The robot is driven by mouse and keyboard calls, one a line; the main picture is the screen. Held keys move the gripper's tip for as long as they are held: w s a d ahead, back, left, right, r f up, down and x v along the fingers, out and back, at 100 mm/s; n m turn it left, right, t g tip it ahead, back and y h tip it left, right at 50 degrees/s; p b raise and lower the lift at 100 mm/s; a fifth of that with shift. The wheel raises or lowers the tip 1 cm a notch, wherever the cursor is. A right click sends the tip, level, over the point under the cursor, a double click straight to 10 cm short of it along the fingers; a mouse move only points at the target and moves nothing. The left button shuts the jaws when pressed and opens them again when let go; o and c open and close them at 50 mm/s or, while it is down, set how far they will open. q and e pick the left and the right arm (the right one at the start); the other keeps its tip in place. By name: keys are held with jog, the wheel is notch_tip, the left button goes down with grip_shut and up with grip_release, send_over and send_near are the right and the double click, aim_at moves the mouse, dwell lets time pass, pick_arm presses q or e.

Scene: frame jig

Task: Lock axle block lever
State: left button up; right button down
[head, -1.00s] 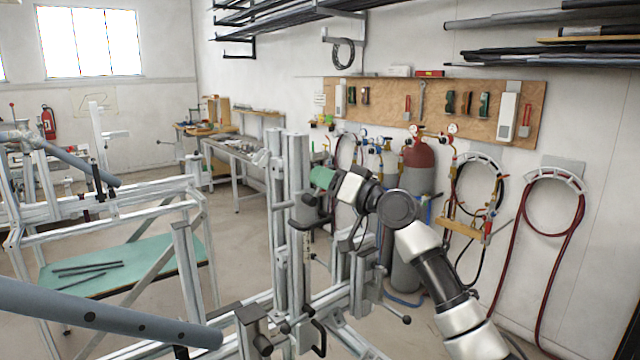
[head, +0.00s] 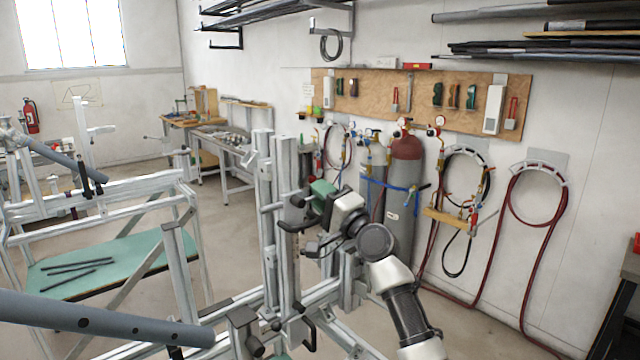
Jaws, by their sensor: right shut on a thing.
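My right gripper (head: 314,209), with teal fingers, is at the upright aluminium post (head: 264,200) of the frame jig in the middle of the head view. It is shut on a black lever (head: 292,227) that sticks out from the post. The fingers and wrist hide part of the lever and the block behind it, so its exact angle is hard to tell. My left gripper is not in view.
A grey tube (head: 95,318) crosses the lower left. Clamps with black handles (head: 308,333) stand low on the jig. Behind are a green-topped table (head: 120,262), gas cylinders (head: 403,190) and hoses on the wall.

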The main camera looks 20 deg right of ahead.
jog(key=shift+f+m+h+p, duration=0.25)
jog(key=shift+m+h+p, duration=0.15)
jog(key=shift+m, duration=0.6)
jog(key=shift+f, duration=0.15)
jog(key=c, duration=1.2)
grip_release()
